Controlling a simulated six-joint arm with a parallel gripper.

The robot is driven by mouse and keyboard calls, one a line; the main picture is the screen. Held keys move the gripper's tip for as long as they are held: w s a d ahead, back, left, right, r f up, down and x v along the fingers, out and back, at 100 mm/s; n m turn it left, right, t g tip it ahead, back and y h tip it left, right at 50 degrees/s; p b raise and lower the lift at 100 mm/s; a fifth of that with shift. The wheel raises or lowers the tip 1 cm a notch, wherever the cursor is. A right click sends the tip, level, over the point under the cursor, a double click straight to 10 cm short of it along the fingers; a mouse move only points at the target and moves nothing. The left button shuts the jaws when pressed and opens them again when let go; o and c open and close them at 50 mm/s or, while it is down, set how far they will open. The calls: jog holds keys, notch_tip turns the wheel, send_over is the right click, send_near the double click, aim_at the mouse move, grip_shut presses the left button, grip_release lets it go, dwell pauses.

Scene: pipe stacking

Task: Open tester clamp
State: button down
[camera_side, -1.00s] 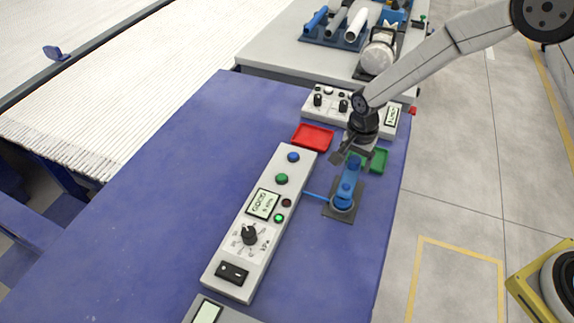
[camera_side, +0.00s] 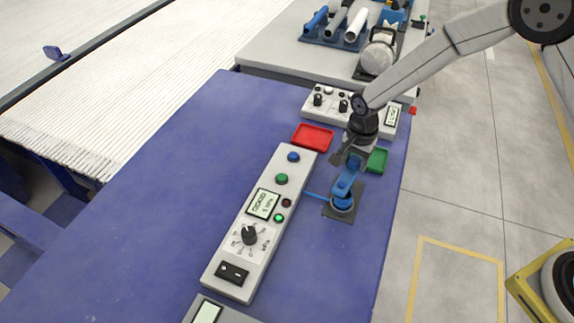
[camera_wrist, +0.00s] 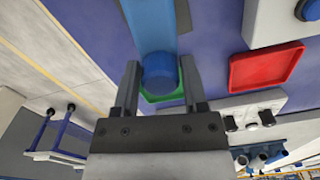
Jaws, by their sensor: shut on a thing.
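The tester clamp is a blue lever (camera_side: 346,184) over a round blue seat (camera_side: 342,203) on a dark square plate. In the side view the lever's far end rises at a tilt towards my gripper (camera_side: 354,160). In the wrist view my gripper's two dark fingers (camera_wrist: 160,84) stand on either side of the lever's round blue knob (camera_wrist: 159,72), shut on it. The lever (camera_wrist: 150,24) runs away towards the top of that view. Whether a pipe sits under the clamp cannot be told.
A grey control panel (camera_side: 244,260) with buttons, dial and display lies left of the clamp, joined by a blue tube. A green tray (camera_side: 377,160) is close behind my gripper; a red tray (camera_side: 312,138) is to the left. Another control box (camera_side: 325,103) stands behind. The blue tabletop's left is clear.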

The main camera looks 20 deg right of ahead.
jog(key=shift+m, duration=0.3)
jog(key=m, duration=0.4)
jog(key=shift+w, duration=0.1)
jog(key=m, duration=0.4)
jog(key=shift+m, duration=0.3)
jog(key=m, duration=0.4)
jog(key=shift+m, duration=0.3)
jog(key=m, duration=0.4)
jog(key=shift+c, duration=1.3)
grip_release()
jog(key=shift+r, duration=0.2)
